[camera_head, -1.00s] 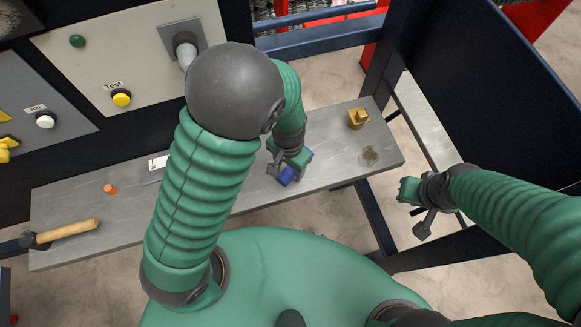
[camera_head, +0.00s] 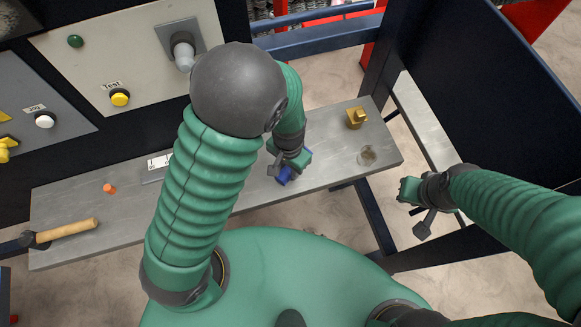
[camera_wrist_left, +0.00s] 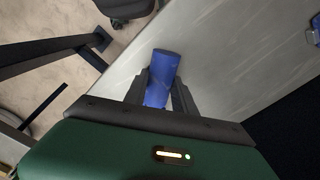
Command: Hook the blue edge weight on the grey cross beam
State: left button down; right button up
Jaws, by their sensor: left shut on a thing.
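The blue edge weight (camera_head: 285,177) is in my left gripper (camera_head: 281,172), over the front edge of the grey shelf. In the left wrist view the blue edge weight (camera_wrist_left: 164,76) is a smooth rounded block standing out between the two dark fingers of my left gripper (camera_wrist_left: 160,92), which is shut on it. Whether the weight touches the shelf is unclear. My right gripper (camera_head: 417,208) hangs at the right, beyond the shelf's end and away from the weight; its finger gap is unclear. I cannot make out a clearly grey cross beam; a dark blue-grey bar (camera_head: 318,39) crosses at the top.
The grey shelf (camera_head: 335,135) holds a brass piece (camera_head: 356,118), a small orange piece (camera_head: 109,188) and a hammer (camera_head: 65,230). A button panel (camera_head: 120,60) stands behind it at left. A dark panel (camera_head: 485,80) stands at right. The shelf's right part is mostly clear.

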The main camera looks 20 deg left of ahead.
aim_at(289, 172)
pick_arm(q)
jog(key=shift+r, duration=0.4)
jog(key=r, duration=0.1)
jog(key=s+r, duration=0.1)
jog(key=shift+d+r, duration=0.2)
jog(key=shift+r, duration=0.15)
jog(key=s+d+b, duration=0.2)
jog(key=s+b, duration=0.3)
jog(key=s, duration=0.2)
jog(key=s+d+r+b, duration=0.1)
jog(key=s+d+b, duration=0.2)
jog(key=s, duration=0.3)
jog(key=shift+s+d+r+b, duration=0.25)
jog(key=shift+s+b, duration=0.15)
jog(key=shift+b, duration=0.5)
jog(key=c, duration=1.6)
grip_release()
grip_shut()
